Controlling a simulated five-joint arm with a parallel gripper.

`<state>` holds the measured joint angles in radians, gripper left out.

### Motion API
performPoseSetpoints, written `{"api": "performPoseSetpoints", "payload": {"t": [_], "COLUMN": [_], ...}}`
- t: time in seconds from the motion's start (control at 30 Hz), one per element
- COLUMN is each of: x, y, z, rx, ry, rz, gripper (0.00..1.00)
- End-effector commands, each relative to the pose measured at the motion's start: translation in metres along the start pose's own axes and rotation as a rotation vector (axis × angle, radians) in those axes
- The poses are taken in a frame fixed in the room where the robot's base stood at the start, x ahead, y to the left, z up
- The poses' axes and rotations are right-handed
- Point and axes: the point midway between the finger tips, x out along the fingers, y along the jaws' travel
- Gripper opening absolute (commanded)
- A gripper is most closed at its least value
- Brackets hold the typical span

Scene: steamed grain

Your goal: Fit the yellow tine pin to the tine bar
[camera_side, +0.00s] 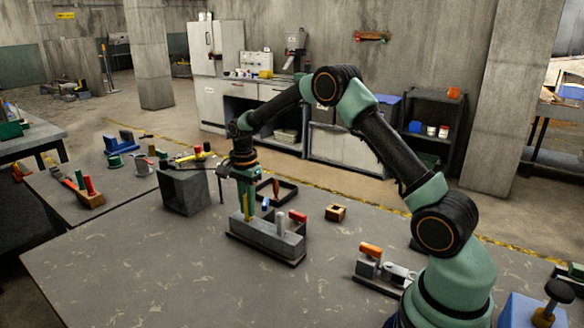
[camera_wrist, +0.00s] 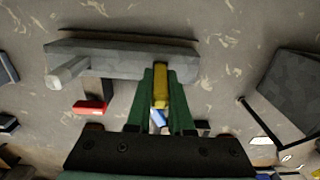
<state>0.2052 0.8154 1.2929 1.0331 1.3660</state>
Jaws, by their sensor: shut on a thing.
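The grey tine bar (camera_side: 268,240) stands on a dark base on the near table. It also shows across the top of the wrist view (camera_wrist: 118,62). My gripper (camera_side: 246,198) points down over the bar's left end. Its green fingers are shut on the yellow tine pin (camera_wrist: 161,86), which also shows upright in the side view (camera_side: 246,208). The pin's lower end meets the bar's top in the side view; I cannot tell whether it is in a hole. A red piece (camera_side: 298,216) shows at the bar's right end, and a blue-and-white piece (camera_side: 266,203) shows behind the pin.
A grey open box (camera_side: 186,190) stands left of the bar. A dark tray (camera_side: 287,186) lies behind it, with an orange-brown upright piece at it. A small wooden block (camera_side: 336,212) lies to the right. A fixture with an orange top (camera_side: 371,250) stands nearer my base.

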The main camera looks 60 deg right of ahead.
Motion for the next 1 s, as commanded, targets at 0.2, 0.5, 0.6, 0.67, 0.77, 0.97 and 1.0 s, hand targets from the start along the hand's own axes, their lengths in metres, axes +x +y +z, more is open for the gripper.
{"api": "performPoseSetpoints", "payload": {"t": [0.2, 0.5, 0.6, 0.67, 0.77, 0.97, 1.0], "x": [0.0028, 0.0041, 0.0041, 0.0041, 0.0041, 0.0043, 0.0035], "y": [0.0, 0.0, -0.0001, -0.0001, 0.0, 0.0003, 0.0002], "z": [0.0, 0.0, 0.0, 0.0, 0.0, 0.0, 0.0], "rx": [0.0, 0.0, 0.0, 0.0, 0.0, 0.0, 0.0], "ry": [0.0, 0.0, 0.0, 0.0, 0.0, 0.0, 0.0], "rz": [0.0, 0.0, 0.0, 0.0, 0.0, 0.001, 0.0], "gripper": [0.0, 0.0, 0.27, 0.5, 0.55, 0.55, 0.55]}}
